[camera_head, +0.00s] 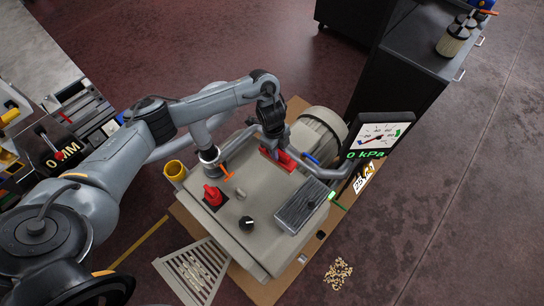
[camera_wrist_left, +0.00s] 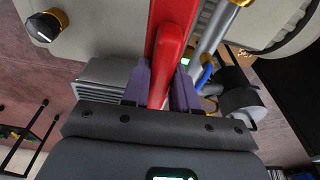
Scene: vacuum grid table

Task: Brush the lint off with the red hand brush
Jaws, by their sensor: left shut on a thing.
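The red hand brush (camera_head: 285,161) is at the back of the beige machine top, partly hidden by my left gripper (camera_head: 270,143). In the left wrist view the red brush handle (camera_wrist_left: 173,45) runs up between the purple-grey fingers of my left gripper (camera_wrist_left: 163,85), which is shut on it. The bristles cannot be made out. A dark grey ribbed panel (camera_head: 301,205) lies on the right of the machine top; I cannot tell whether lint is on it. My right gripper is not in view.
The beige machine (camera_head: 250,190) carries a red rotary switch (camera_head: 212,196), a black knob (camera_head: 246,223) and pipes. A gauge display (camera_head: 378,137) reads 0 kPa. A slatted grey cover (camera_head: 192,273) leans at front left. Pale chips (camera_head: 338,273) lie on the floor.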

